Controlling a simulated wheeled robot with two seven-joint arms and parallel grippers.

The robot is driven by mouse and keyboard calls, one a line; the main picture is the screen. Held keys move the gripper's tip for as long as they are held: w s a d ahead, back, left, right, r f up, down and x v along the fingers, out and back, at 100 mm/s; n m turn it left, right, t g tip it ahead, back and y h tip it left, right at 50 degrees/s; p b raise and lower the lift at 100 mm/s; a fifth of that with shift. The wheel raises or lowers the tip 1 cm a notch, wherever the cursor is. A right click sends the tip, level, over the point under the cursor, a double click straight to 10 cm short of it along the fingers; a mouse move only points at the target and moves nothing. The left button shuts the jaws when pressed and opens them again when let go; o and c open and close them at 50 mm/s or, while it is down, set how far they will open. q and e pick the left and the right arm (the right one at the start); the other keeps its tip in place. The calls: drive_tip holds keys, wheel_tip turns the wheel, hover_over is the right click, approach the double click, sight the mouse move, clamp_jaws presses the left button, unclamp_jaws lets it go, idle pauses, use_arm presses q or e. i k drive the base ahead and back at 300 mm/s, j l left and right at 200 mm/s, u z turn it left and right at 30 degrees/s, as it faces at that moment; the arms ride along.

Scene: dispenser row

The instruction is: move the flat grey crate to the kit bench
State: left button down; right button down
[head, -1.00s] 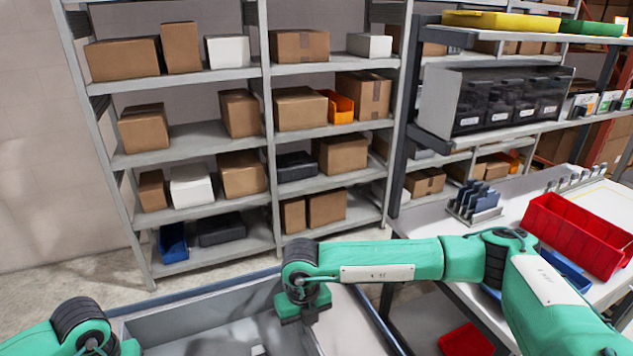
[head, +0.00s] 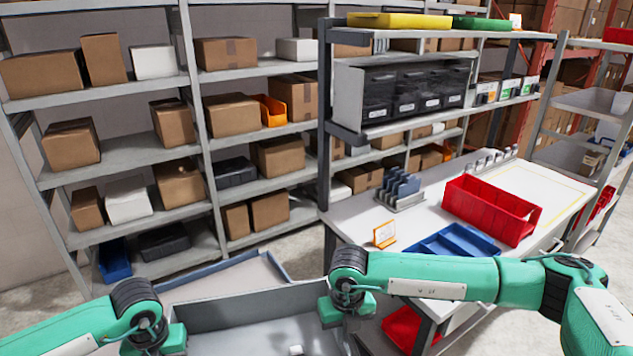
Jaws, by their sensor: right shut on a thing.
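The flat grey crate (head: 252,306) is at the bottom of the head view, cut off by the lower edge, with a small pale object (head: 296,350) inside. My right gripper (head: 334,318) is shut on the crate at its right rim. My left gripper (head: 166,345) is at the crate's left side; its fingertips are not clear to see. A white-topped bench (head: 345,212), likely the kit bench, stands to the right beyond the crate.
On the bench are a red bin (head: 490,210), a blue divided tray (head: 452,243), an orange-edged card (head: 384,234) and a grey rack (head: 402,190). A blue-edged grey surface (head: 225,278) lies behind the crate. Shelves with boxes (head: 230,114) stand at the back.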

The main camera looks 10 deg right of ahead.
sight(528, 191)
drive_tip(key=l+z, duration=0.15)
drive_tip(key=z, duration=0.25)
drive_tip(key=l+z, duration=0.15)
drive_tip(key=z, duration=0.3)
drive_tip(key=l+z, duration=0.15)
drive_tip(key=z, duration=0.25)
drive_tip(key=l+z, duration=0.15)
drive_tip(key=z, duration=0.3)
drive_tip(key=i+l+z, duration=0.2)
drive_tip(key=z, duration=0.15)
drive_tip(key=i+z, duration=0.4)
drive_tip(key=i, duration=0.8)
drive_tip(key=i+u, duration=0.15)
drive_tip(key=i, duration=0.65)
drive_tip(key=i+l, duration=0.2)
drive_tip(key=i, duration=0.6)
drive_tip(key=i+u, duration=0.4)
drive_tip(key=i+l+u, duration=0.1)
drive_tip(key=i+u, duration=0.45)
drive_tip(key=u, duration=0.25)
drive_tip(key=i+l+u, duration=0.15)
drive_tip(key=u, duration=0.3)
